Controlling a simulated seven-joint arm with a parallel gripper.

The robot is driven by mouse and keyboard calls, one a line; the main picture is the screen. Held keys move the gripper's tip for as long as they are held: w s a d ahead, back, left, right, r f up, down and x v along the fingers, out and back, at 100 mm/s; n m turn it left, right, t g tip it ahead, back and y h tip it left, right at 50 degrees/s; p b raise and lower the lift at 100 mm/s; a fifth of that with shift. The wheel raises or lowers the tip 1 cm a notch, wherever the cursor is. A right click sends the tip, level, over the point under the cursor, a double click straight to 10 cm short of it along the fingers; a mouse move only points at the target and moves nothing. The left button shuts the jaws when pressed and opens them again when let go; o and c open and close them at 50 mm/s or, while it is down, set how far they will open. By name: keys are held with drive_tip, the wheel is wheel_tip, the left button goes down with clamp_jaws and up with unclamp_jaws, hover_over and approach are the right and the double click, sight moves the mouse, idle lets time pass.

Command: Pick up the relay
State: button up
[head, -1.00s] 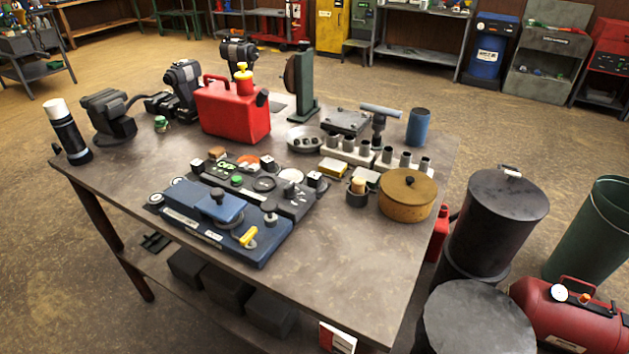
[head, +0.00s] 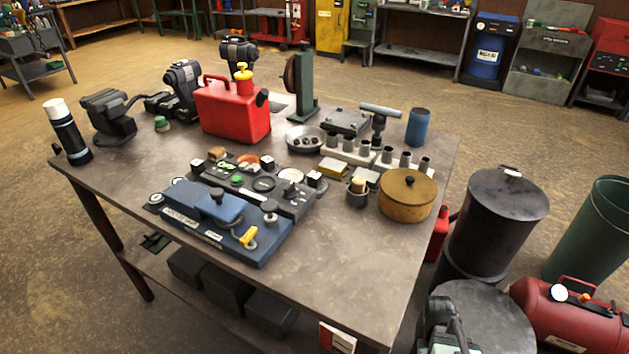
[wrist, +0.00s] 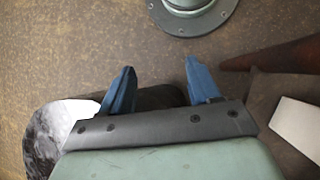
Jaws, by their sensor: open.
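I cannot tell for certain which thing is the relay. Several small dark blocks with pale faces stand on and around the dark panel on the workbench (head: 330,270), such as a block (head: 267,162) at its back edge and another block (head: 314,180) at its right end. My gripper (wrist: 159,64) shows in the wrist view with its two blue fingers spread apart and nothing between them. It is over the brown floor, away from the small blocks. In the head view, part of my arm shows at the bottom, right of the bench.
Dark drums (head: 497,215) and a red tank (head: 568,325) stand right of the bench. The bench's front right is clear.

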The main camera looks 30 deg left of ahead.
drive_tip(key=w+a+r+t, duration=0.2)
drive_tip(key=w+r+t, duration=0.1)
drive_tip(key=w+r, duration=0.9)
drive_tip(key=w+a+r+t, duration=0.1)
drive_tip(key=w+r+t, duration=0.2)
drive_tip(key=w+r, duration=0.95)
drive_tip(key=w+r+m+t, duration=0.1)
drive_tip(key=w+r+t, duration=0.1)
drive_tip(key=w+r, duration=0.6)
drive_tip(key=w+r+t, duration=0.2)
drive_tip(key=w+r, duration=0.2)
drive_tip(key=r, duration=0.9)
drive_tip(key=w+r+m+t, duration=0.1)
drive_tip(key=w+r, duration=0.6)
drive_tip(key=r, duration=0.3)
drive_tip(key=n+g+y, duration=0.4)
drive_tip(key=n+g, duration=0.1)
drive_tip(key=n, duration=1.2)
hover_over(315, 175)
wheel_tip(315, 175, down, 7)
wheel_tip(315, 175, down, 13)
drive_tip(key=shift+a+f, duration=0.1)
